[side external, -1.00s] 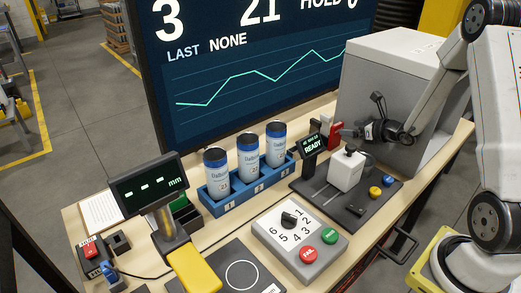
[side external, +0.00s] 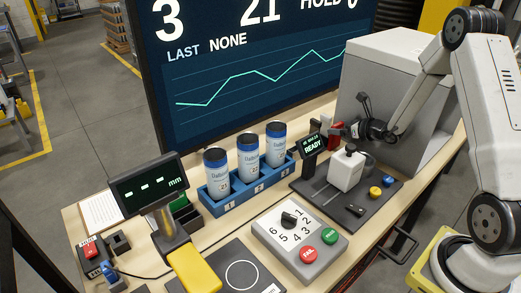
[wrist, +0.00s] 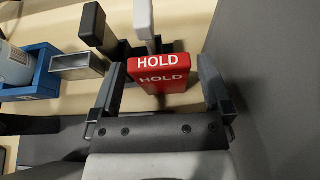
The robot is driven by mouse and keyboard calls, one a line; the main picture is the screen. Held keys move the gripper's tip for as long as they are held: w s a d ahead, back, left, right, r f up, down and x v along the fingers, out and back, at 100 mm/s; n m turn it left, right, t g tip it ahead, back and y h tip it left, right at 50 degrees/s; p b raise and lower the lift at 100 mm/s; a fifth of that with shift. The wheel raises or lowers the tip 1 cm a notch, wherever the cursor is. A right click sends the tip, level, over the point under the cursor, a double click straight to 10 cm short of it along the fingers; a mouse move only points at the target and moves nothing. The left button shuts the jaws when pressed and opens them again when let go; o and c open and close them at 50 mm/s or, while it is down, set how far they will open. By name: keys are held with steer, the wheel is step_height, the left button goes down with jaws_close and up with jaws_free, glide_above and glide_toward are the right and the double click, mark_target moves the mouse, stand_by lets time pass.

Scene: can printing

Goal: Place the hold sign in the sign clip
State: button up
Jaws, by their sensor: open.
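The red HOLD sign (wrist: 162,75), with white lettering, stands between the two open fingers of my gripper (wrist: 162,85) in the wrist view. There is a gap on each side, so the fingers appear not to touch it. In the side view the red sign (side external: 334,132) shows small behind the READY display, with my gripper (side external: 343,131) right at it and partly hiding it. A grey open metal holder (wrist: 76,66) sits beside the blue rack in the wrist view; I cannot tell whether it is the sign clip.
A black handle (wrist: 97,25) and a white handle (wrist: 143,20) stand close beyond the sign. The blue rack (side external: 232,205) holds three cans. A grey cabinet (side external: 385,70) rises close to my gripper. The READY display (side external: 312,145) and white block (side external: 347,170) stand in front.

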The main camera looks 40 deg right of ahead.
steer(key=shift+x, duration=1.8)
steer(key=c, duration=1.2)
steer(key=shift+o, duration=0.2)
steer(key=shift+r, duration=0.8)
steer(key=s+a+r, duration=0.5)
steer(key=s+r, duration=0.6)
steer(key=s, duration=0.2)
steer(key=shift+a+r, duration=0.15)
steer(key=shift+a, duration=0.05)
